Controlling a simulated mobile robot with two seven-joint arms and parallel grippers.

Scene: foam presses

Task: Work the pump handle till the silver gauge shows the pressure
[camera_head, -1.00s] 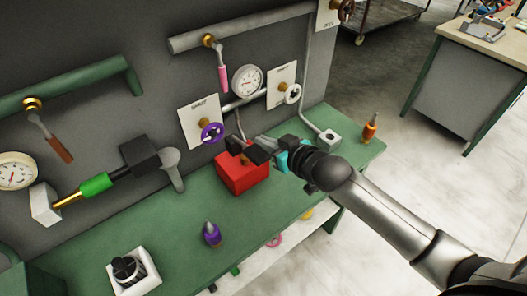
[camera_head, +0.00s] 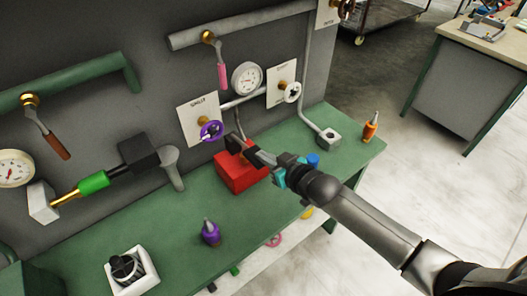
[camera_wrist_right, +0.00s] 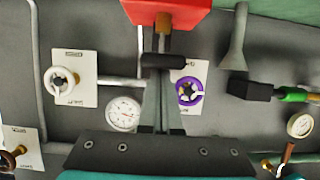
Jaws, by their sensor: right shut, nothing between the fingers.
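The red pump box (camera_head: 238,176) stands on the green bench, with a brass post and a black bar handle (camera_wrist_right: 178,60) on it. The box also shows at the top of the right wrist view (camera_wrist_right: 165,8). My right gripper (camera_head: 246,151) is shut and empty, its fingertips at the black bar. I cannot tell whether they touch it. The silver-rimmed gauge (camera_head: 247,79) is on the grey panel behind the box, and it shows in the right wrist view (camera_wrist_right: 123,113). Its needle is too small to read surely. My left gripper is out of view.
A purple valve wheel (camera_head: 211,131) sits close behind the box, and a white wheel (camera_head: 292,92) is right of it. A brass-rimmed gauge (camera_head: 15,170) is far left. A purple bottle (camera_head: 210,232) and an orange one (camera_head: 370,126) stand on the bench (camera_head: 185,215).

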